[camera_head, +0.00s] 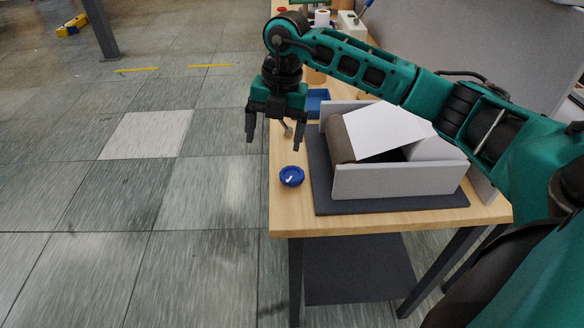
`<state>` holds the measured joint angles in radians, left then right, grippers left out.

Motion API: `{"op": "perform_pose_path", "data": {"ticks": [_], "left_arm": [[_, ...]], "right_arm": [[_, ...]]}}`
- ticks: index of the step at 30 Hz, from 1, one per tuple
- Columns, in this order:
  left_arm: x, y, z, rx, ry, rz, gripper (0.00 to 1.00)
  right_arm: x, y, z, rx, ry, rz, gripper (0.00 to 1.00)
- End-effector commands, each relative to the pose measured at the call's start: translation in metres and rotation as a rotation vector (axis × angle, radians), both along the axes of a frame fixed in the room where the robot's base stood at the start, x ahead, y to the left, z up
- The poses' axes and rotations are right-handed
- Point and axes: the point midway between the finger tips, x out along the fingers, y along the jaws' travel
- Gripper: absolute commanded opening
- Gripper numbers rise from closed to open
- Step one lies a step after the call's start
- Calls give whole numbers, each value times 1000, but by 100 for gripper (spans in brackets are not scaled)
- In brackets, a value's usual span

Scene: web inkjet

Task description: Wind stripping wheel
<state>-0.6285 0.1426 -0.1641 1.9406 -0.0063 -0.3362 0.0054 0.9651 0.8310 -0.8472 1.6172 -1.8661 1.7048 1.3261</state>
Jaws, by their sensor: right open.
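A machine with grey side walls (400,181) stands on a dark base plate on the wooden table. A dark brown roll (339,139) lies inside it, partly under a tilted white sheet (385,130). A round blue wheel-like piece (291,176) with a small white mark lies on the table, left of the machine. I cannot tell if it is the stripping wheel. My right gripper (274,144) points down near the table's left edge, beyond the blue piece and apart from it. It is open, with nothing between its fingers. My left gripper is not in view.
A blue tray (318,104) stands behind the machine, partly hidden by my right arm. A small tan-grey piece (288,131) shows by a gripper finger. A white roll (322,18) and other items stand at the far end. The table front (300,219) is clear.

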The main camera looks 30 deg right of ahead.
Motion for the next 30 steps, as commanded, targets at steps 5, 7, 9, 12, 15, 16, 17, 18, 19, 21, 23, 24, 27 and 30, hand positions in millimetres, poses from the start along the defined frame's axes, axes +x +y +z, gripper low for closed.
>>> {"op": "perform_pose_path", "data": {"ticks": [5,7,9,12,15,16,17,18,19,21,23,24,27,30], "left_arm": [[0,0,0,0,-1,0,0],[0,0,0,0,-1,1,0],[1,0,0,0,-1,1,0],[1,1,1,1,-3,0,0],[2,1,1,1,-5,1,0],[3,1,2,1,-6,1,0],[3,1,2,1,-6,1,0],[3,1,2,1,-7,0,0],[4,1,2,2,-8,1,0],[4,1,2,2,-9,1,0],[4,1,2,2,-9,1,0],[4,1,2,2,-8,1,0],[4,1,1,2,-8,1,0],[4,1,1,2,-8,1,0]], "right_arm": [[-2,-38,9,-136,43,-88,87],[-3,-41,5,-149,49,-96,87],[-3,-42,-4,-150,52,-97,87],[-4,-41,-22,-148,53,-96,87],[-4,-40,-43,-146,53,-94,87],[-4,-40,-50,-146,53,-94,87],[-3,-40,-56,-146,52,-93,87],[-4,-40,-65,-146,53,-92,87],[-4,-40,-71,-146,51,-92,87],[-3,-40,-84,-144,51,-93,87],[-3,-40,-93,-146,50,-93,87],[-3,-40,-99,-145,50,-93,87],[-3,-39,-110,-143,49,-92,87],[-3,-40,-116,-145,47,-92,87]]}}
